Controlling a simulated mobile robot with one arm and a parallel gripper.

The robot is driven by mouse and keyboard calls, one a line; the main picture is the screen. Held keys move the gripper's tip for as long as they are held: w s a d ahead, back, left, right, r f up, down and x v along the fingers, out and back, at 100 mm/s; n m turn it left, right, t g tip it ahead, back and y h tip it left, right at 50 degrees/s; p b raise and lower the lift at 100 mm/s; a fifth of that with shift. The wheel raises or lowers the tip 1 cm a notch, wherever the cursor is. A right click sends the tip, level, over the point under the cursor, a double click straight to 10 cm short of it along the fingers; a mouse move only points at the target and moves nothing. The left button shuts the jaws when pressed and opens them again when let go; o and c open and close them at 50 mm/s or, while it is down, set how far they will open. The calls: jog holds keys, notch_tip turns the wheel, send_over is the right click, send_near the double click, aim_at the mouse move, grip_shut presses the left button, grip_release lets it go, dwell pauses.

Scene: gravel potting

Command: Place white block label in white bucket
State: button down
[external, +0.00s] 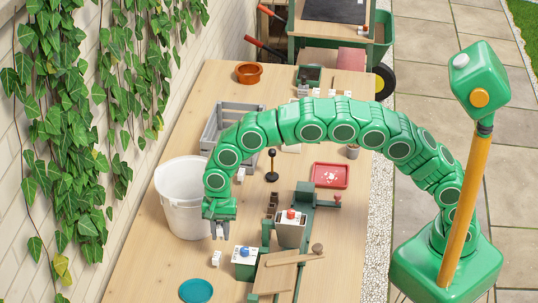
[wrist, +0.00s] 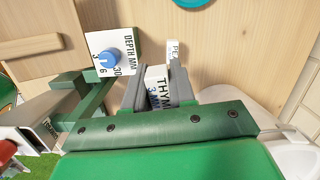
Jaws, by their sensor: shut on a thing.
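A white block label with dark lettering starting "THYM" (wrist: 158,88) is between the grey fingers of my gripper (wrist: 157,78) in the wrist view. In the external view my gripper (external: 219,233) points down just right of the white bucket (external: 180,216). Another white label (external: 216,258) stands on the table, in front of my gripper, and shows lettered "PE" in the wrist view (wrist: 173,48).
A depth-dial box with a blue knob (external: 245,257) stands right of my gripper, beside a green press-like stand (external: 305,197). A grey crate (external: 211,132) is behind the bucket. A teal disc (external: 196,291) lies at the front. A red tray (external: 331,176) lies farther right.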

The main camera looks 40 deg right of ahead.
jog(key=shift+w+a+r, duration=0.2)
jog(key=shift+w+r, duration=0.05)
jog(key=shift+w, duration=0.1)
jog(key=shift+w+a+r+m, duration=0.2)
jog(key=shift+w+r+m, duration=0.2)
jog(key=shift+w+r, duration=1.45)
jog(key=shift+w+a+r+m, duration=0.2)
jog(key=shift+w+r+m, duration=0.2)
jog(key=shift+w+r, duration=1.45)
jog(key=shift+w+a+r+m, duration=0.3)
jog(key=shift+w+r, duration=0.65)
jog(key=shift+w, duration=1.7)
jog(key=w+d+f+n, duration=0.1)
jog(key=w+d+f, duration=0.4)
jog(key=w+f, duration=0.55)
jog(key=shift+s+a+f, duration=0.1)
jog(key=shift+s+f, duration=0.15)
jog(key=shift+f, duration=1.7)
jog(key=shift+s+a+f, duration=0.1)
jog(key=shift+s+f, duration=0.15)
jog(key=shift+f, duration=1.7)
jog(key=shift+s+f, duration=0.25)
jog(key=shift+f, duration=1.7)
jog(key=shift+f, duration=0.1)
jog(key=c, duration=0.9)
grip_release()
jog(key=shift+c, duration=0.2)
